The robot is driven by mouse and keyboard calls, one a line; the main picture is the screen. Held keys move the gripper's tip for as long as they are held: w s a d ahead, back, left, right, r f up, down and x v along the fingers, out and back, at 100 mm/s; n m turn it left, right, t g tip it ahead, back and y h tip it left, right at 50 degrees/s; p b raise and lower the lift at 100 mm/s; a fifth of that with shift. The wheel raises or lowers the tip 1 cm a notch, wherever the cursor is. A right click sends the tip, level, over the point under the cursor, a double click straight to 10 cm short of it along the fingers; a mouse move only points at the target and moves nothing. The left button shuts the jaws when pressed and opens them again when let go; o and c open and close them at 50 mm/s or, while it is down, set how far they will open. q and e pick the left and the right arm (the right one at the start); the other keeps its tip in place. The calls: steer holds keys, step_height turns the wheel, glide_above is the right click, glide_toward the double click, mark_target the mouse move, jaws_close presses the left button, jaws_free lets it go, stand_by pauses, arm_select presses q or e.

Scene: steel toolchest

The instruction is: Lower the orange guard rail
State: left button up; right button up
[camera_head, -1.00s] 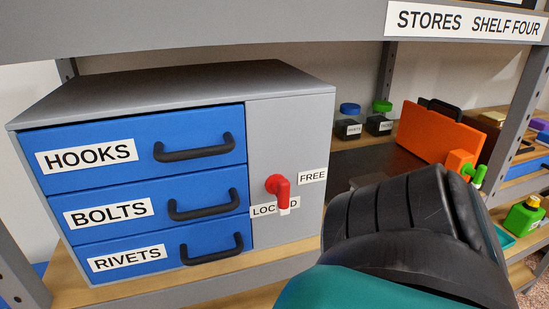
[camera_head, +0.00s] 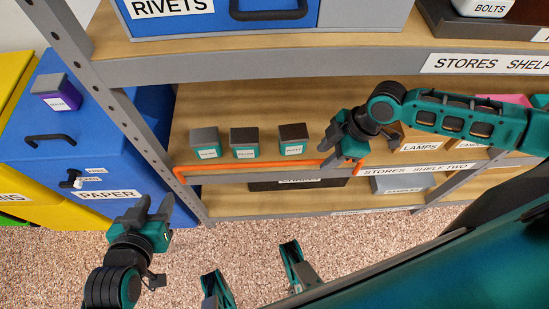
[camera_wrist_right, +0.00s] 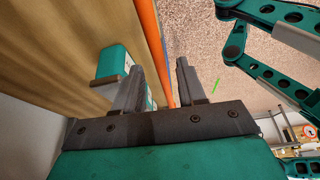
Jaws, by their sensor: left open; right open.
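The orange guard rail (camera_head: 245,166) is a thin bar along the front edge of shelf two, with a bent end at the left. My right gripper (camera_head: 338,160) is open at the rail's right part, close to the shelf edge. In the right wrist view the rail (camera_wrist_right: 150,40) runs down toward the gap between the open fingers (camera_wrist_right: 162,85); I cannot tell whether they touch it. My left gripper (camera_head: 155,207) is open and empty, in front of the blue PAPER bin, left of the rail and apart from it.
Several dark-lidded teal boxes (camera_head: 244,142) stand on the shelf behind the rail. LAMPS boxes (camera_head: 422,146) are at the right. The blue cabinet labelled PAPER (camera_head: 100,185) stands left of a grey post (camera_head: 130,120). The upper shelf (camera_head: 300,62) overhangs. Speckled floor (camera_head: 230,245) is open in front.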

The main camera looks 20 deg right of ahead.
mark_target(274, 162)
steer(key=w+a, duration=0.1)
steer(key=a, duration=0.2)
steer(key=w+a, duration=0.1)
steer(key=a, duration=0.3)
steer(key=w+a+b, duration=0.1)
steer(key=a, duration=0.3)
steer(key=shift+w+a, duration=0.1)
steer(key=shift+w+a+f+b, duration=0.1)
steer(key=shift+a+f+b, duration=0.2)
steer(key=shift+f, duration=0.25)
steer(key=shift+c, duration=0.2)
jaws_close()
